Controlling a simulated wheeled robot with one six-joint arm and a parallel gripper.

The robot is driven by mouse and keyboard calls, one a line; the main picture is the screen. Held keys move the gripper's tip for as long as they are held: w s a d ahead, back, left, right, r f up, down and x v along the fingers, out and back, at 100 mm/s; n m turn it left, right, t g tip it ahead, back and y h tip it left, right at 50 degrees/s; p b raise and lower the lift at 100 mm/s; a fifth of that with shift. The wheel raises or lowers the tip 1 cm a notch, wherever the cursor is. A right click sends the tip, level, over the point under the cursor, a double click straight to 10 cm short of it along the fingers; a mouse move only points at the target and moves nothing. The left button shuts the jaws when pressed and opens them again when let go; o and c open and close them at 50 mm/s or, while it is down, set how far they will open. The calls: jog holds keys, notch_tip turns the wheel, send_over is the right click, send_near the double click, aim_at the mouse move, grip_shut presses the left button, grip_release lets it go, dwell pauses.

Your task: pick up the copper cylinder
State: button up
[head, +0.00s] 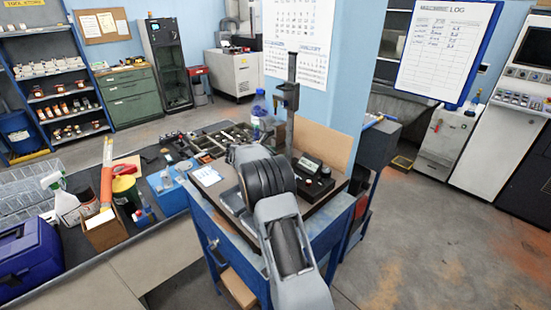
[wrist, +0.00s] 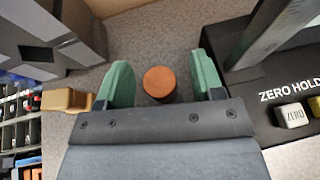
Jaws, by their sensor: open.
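The copper cylinder (wrist: 159,82) shows in the wrist view as an orange-brown round top with a dark side below it. It stands upright on a grey speckled surface (wrist: 150,38). My gripper (wrist: 163,82) is open, with its two green fingers on either side of the cylinder. A gap shows between the cylinder and each finger. In the head view my arm covers this spot, and neither the cylinder nor the fingertips can be seen there.
A black gauge base marked ZERO HOLD (wrist: 285,105) stands close to the right finger. A dark grey metal block (wrist: 50,40) and a small tan block (wrist: 66,99) are on the left. In the head view, the gauge stand (head: 291,95) rises behind my arm from the blue bench (head: 335,222).

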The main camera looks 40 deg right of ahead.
jog(key=shift+c, duration=0.4)
jog(key=c, duration=1)
grip_shut()
jog(key=shift+r, duration=0.1)
